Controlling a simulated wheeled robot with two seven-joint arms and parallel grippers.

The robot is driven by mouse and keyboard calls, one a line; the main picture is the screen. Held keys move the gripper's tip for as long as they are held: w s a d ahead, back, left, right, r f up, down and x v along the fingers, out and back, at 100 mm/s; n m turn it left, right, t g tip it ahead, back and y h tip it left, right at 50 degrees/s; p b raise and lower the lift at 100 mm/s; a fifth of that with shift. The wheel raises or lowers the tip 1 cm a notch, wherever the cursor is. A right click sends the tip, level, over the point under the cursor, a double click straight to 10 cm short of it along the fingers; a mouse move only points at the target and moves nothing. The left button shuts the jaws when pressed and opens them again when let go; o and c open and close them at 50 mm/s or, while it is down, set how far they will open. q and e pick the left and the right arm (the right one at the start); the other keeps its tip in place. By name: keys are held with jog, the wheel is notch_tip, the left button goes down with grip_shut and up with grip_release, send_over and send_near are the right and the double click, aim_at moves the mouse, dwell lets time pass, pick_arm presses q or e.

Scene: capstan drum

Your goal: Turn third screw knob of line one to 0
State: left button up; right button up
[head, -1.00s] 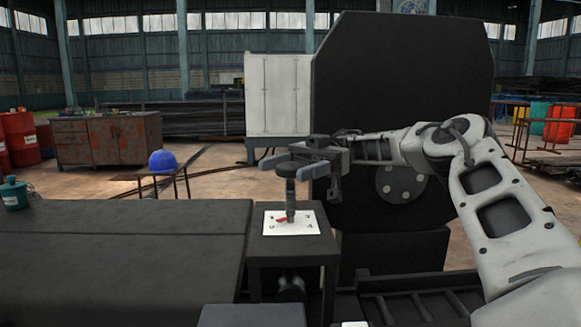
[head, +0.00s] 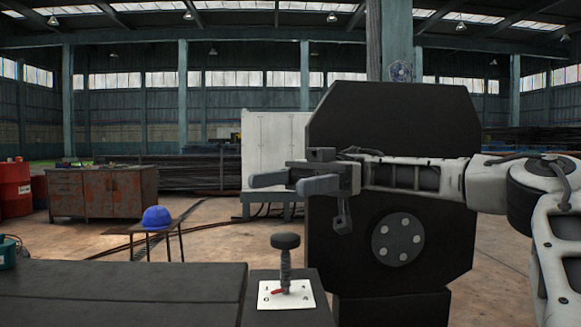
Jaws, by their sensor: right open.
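One screw knob (head: 285,242) shows in the head view, a dark round cap on a ribbed stem. It stands upright on a white marked plate (head: 299,298) on a dark stand. A red pointer (head: 279,291) at the stem's base points to the left; the plate's marks are small, with a 1 and a 0 on the left side. My right gripper (head: 268,183) is open and empty, its fingers pointing left, above the knob and apart from it. My left gripper is not in view.
A large black octagonal panel (head: 420,120) with a round bolted disc (head: 398,239) stands behind my right arm. A long dark surface (head: 120,295) lies left of the knob. A blue helmet (head: 157,218) rests on a small table further back.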

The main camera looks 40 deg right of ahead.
jog(key=s+a+r, duration=0.1)
jog(key=s, duration=0.1)
jog(key=s+a+r, duration=0.1)
jog(key=s+a, duration=0.1)
jog(key=shift+a+r, duration=0.15)
jog(key=shift+a, duration=0.05)
dwell(0.6)
